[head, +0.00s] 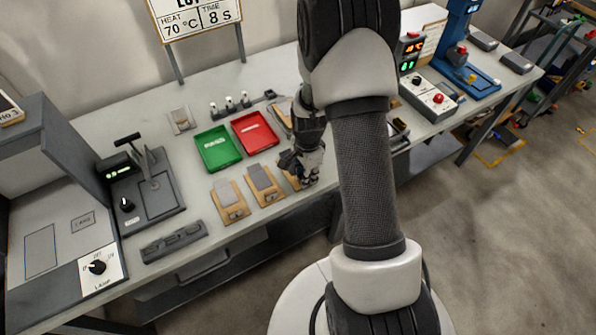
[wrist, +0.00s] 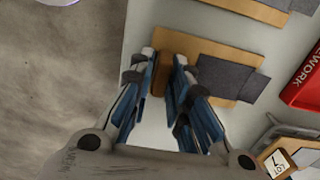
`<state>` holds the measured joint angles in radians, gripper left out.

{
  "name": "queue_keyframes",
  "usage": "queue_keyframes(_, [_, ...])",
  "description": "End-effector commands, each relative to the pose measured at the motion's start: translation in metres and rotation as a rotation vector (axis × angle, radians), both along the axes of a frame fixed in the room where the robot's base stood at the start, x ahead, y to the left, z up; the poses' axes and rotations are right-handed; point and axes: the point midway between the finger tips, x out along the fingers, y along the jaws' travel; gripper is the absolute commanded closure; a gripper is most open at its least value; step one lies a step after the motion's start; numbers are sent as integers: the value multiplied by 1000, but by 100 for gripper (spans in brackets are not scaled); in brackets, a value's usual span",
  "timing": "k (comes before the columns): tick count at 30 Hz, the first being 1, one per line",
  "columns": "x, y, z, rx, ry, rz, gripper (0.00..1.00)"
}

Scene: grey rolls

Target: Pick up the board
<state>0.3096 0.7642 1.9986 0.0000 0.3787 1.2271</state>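Several small wooden boards with grey sheets on them lie along the front of the bench in the head view: one at left (head: 231,202), one in the middle (head: 264,185), and one at right (head: 292,181), mostly hidden by my gripper (head: 304,174). In the wrist view my gripper (wrist: 168,98) has its blue-padded fingers apart, one on each side of the near end of a wooden board (wrist: 225,55) with a dark grey sheet on it. A gap shows between the fingers with brown wood in it. I cannot tell whether the pads touch the wood.
A green tray (head: 217,149) and a red tray (head: 252,133) stand behind the boards. A lever press (head: 147,190) and a dark bar (head: 174,242) are at left. A control box (head: 434,97) and a blue press (head: 462,60) stand at right. The floor (wrist: 60,90) lies past the bench edge.

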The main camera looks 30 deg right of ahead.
Motion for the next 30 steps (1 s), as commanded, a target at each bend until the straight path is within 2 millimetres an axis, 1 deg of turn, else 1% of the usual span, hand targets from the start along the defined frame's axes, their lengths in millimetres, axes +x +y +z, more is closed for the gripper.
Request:
queue_keyframes(1, [0,0,0,0,0,0,89])
queue_keyframes(6, [0,0,0,0,0,0,100])
queue_keyframes(20, [0,0,2,0,0,0,100])
queue_keyframes(23, [0,0,7,0,-1,0,100])
queue_keyframes(26, [1,0,18,-1,-3,0,100])
queue_keyframes(29, [1,0,37,-1,-3,0,100])
queue_keyframes(30, [2,-1,46,-2,-5,0,100])
